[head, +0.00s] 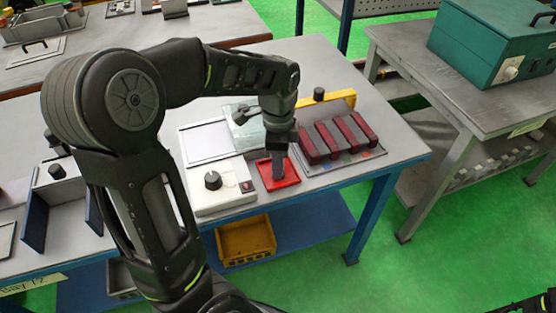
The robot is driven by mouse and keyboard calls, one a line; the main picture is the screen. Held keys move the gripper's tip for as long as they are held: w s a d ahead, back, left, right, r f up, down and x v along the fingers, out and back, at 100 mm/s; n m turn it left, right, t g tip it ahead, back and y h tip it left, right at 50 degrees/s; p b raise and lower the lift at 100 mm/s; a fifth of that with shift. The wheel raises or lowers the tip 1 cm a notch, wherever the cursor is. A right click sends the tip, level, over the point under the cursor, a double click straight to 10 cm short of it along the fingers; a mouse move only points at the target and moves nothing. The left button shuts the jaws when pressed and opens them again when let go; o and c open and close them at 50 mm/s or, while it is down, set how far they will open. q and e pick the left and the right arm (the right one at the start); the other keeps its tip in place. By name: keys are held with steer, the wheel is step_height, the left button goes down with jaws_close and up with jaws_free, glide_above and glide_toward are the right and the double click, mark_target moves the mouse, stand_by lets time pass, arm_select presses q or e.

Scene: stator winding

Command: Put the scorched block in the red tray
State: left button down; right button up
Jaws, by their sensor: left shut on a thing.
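The red tray (292,181) is a small shallow tray on the grey workbench, in the middle of the head view. My left gripper (279,153) is above it, pointing down, shut on a dark block (278,168). The block is upright and its lower end is over or inside the tray; I cannot tell whether it touches the tray floor. Its upper part is hidden by the gripper.
A white box with a black knob (222,190) is close on the left. A yellow bin (246,243) sits on the lower shelf.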

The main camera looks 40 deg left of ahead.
arm_select(q)
steer(key=shift+f, duration=0.15)
steer(key=c, duration=0.9)
jaws_free()
step_height(320, 180, up, 12)
steer(key=shift+r, duration=0.2)
